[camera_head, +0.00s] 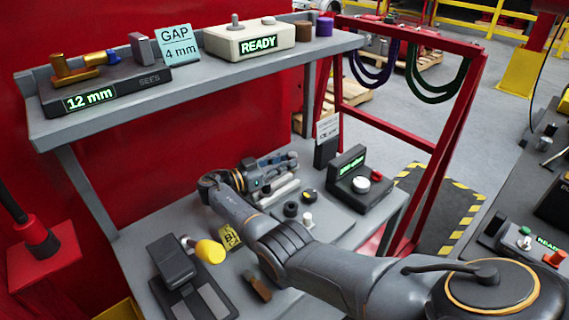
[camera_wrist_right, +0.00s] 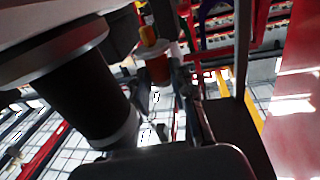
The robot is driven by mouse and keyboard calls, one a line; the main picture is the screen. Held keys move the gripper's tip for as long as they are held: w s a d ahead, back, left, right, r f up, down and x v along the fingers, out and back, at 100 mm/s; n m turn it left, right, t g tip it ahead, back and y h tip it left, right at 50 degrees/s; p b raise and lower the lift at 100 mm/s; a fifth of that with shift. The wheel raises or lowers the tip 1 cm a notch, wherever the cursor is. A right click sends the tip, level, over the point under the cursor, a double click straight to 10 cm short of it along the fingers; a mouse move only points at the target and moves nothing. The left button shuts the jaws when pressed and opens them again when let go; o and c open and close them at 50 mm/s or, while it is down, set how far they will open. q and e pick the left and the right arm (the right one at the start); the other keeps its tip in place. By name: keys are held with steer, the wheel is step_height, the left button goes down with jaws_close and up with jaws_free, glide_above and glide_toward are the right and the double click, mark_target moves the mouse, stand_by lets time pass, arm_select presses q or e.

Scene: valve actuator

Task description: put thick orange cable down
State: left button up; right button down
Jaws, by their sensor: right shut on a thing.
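My right arm reaches in from the lower right over the lower bench shelf. Its gripper (camera_head: 272,172) is at the back of that shelf, near the grey fixture with light rods. In the right wrist view, the gripper (camera_wrist_right: 168,75) is shut on a short orange-and-reddish cylindrical piece (camera_wrist_right: 150,40), which I take to be the thick orange cable. Only a small blurred part of it shows, and in the head view I cannot make it out. My left gripper is not in view.
The upper shelf (camera_head: 95,122) carries the 12 mm block (camera_head: 118,85), a GAP 4 mm card (camera_head: 175,46) and the READY box (camera_head: 250,40). A foot-pedal-like device (camera_head: 180,275) and a green-lit box (camera_head: 355,185) stand on the lower shelf. Cables hang on a red rack (camera_head: 465,100).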

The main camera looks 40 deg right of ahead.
steer(key=c, duration=1.1)
jaws_free()
steer(key=shift+s+f, duration=0.15)
steer(key=shift+f, duration=0.2)
steer(key=shift+c, duration=0.2)
steer(key=shift+f, duration=0.1)
steer(key=a, duration=0.2)
steer(key=a+b, duration=0.1)
steer(key=a, duration=0.1)
steer(key=w+a+r, duration=0.1)
steer(key=a, duration=0.1)
steer(key=shift+a+b, duration=0.3)
steer(key=shift+b, duration=0.1)
steer(key=shift+a+r, duration=0.15)
steer(key=shift+a, duration=0.15)
steer(key=shift+a+r, duration=0.1)
steer(key=shift+a, duration=0.05)
